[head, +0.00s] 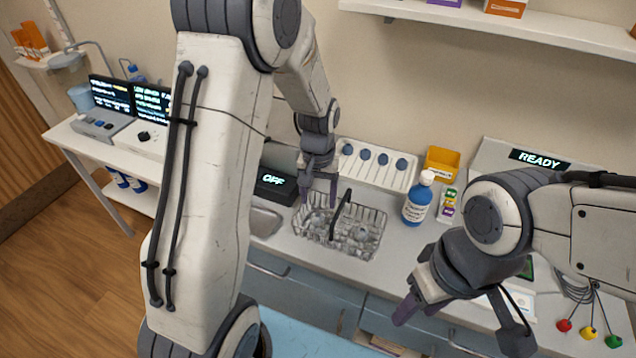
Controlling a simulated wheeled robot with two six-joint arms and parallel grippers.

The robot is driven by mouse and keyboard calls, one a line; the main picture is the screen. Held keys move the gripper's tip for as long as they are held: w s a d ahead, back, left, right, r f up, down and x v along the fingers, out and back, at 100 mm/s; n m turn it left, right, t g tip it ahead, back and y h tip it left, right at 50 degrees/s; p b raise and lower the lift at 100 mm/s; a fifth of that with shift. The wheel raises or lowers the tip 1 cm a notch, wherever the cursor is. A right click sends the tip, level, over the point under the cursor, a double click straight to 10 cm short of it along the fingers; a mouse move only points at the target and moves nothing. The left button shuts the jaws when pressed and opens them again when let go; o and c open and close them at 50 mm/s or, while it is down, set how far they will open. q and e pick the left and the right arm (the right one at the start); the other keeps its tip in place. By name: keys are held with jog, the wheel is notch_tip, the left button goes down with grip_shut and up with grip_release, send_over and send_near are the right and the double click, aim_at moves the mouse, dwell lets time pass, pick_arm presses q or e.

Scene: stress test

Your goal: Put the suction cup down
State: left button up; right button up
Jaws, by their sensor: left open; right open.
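My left gripper (318,200) points down at the left end of a wire basket (345,243). It is open, and I see nothing held between its fingers. The basket stands on the counter and holds small clear and greyish pieces, too small to name surely. A white holder (377,165) with several round blue-grey caps, possibly suction cups, stands against the wall behind the basket. I cannot tell for sure which piece is the suction cup. My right gripper (420,308) is open and empty, in front of the counter's edge.
A sink (265,220) lies to the left. Red, yellow and green leads (589,333) hang at the right. A shelf (500,27) runs above.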

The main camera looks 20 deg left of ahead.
aim_at(318, 215)
pick_arm(q)
jog(key=s+d+r+m, duration=0.2)
jog(key=s+d+r, duration=0.3)
jog(key=d+r, duration=0.3)
jog(key=s+d+r+m, duration=0.1)
jog(key=s+d+m, duration=0.2)
jog(key=s, duration=0.6)
jog(key=s+d+r+m+h, duration=0.1)
jog(key=s+d+r+m, duration=0.1)
jog(key=s, duration=0.7)
jog(key=shift+s+d+m, duration=0.4)
jog(key=shift+d+m, duration=0.3)
jog(key=shift+m, duration=0.4)
